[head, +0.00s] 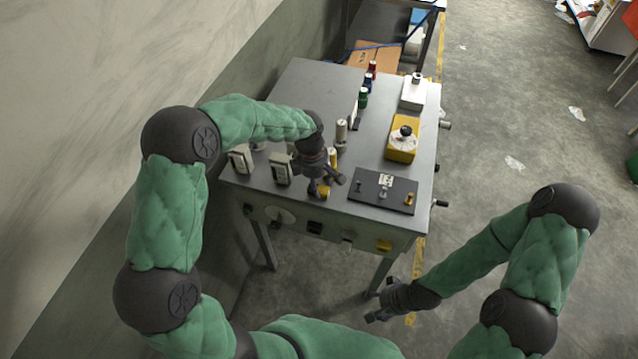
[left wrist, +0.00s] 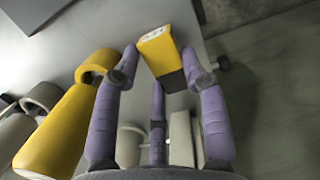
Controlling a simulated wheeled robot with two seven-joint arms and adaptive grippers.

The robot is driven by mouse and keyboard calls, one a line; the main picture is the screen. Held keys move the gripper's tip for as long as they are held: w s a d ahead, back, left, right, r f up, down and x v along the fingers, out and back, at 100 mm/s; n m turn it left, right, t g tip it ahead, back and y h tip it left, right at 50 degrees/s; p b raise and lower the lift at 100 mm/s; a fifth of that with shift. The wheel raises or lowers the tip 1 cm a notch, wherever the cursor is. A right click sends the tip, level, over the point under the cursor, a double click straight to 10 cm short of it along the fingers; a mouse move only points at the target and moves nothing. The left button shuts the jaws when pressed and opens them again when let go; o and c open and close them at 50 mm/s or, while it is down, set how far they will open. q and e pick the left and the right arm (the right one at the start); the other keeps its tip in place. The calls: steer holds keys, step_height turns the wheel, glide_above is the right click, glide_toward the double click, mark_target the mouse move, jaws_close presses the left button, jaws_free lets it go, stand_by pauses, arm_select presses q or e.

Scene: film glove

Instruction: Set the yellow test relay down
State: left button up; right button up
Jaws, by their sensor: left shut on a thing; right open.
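The yellow test relay (left wrist: 157,46) is a small yellow block with a black lower part. In the left wrist view it sits between the fingertips of my left gripper (left wrist: 160,70), which is shut on it. I cannot tell whether the relay touches the bench top. My right gripper (head: 382,303) is open and empty, off the bench's near side and low.
The dark plate (head: 366,196) carries small posts and a white label. A yellow box (head: 401,152) with a black knob and a white box (head: 413,94) stand behind it. Meters (head: 281,168) and a yellow-handled item (left wrist: 60,130) stand close left of the left gripper.

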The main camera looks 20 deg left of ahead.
arm_select(q)
steer(key=shift+f, duration=0.1)
steer(key=o, duration=1.1)
steer(key=shift+o, duration=0.2)
step_height(320, 180, up, 12)
steer(key=a+p, duration=0.1)
steer(key=p, duration=0.1)
steer(key=shift+a, duration=0.25)
steer(key=shift+s, duration=0.1)
